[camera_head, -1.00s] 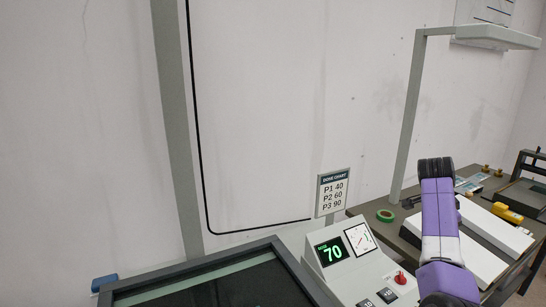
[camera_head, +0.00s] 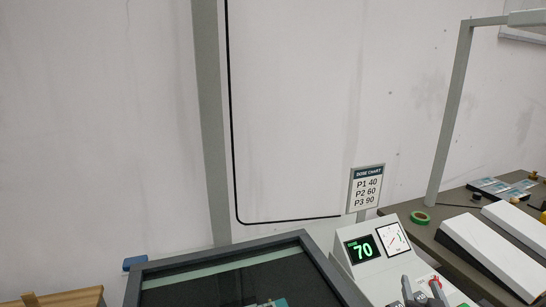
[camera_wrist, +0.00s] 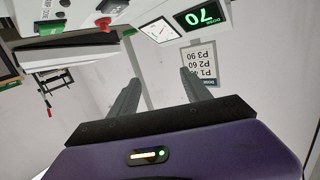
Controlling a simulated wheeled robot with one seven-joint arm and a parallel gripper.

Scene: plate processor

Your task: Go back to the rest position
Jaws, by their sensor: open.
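My gripper (camera_wrist: 158,88) shows in the wrist view with its two grey fingers well apart and nothing between them. It points toward the pale wall, and this view is upside down. In the head view two grey finger-like tips (camera_head: 422,290) show at the bottom edge, in front of the control panel (camera_head: 376,280); the rest of my arm is out of the picture. The panel's green display (camera_head: 361,249) reads 70, and it also shows in the wrist view (camera_wrist: 201,14). A red knob (camera_wrist: 103,23) is on the panel.
A dark framed unit (camera_head: 210,286) fills the bottom middle. The dose chart sign (camera_head: 366,188) stands behind the panel. The right-hand table (camera_head: 440,236) holds green tape (camera_head: 420,218), white blocks (camera_head: 490,250) and a lamp post (camera_head: 452,110). A wooden surface (camera_head: 60,299) is at lower left.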

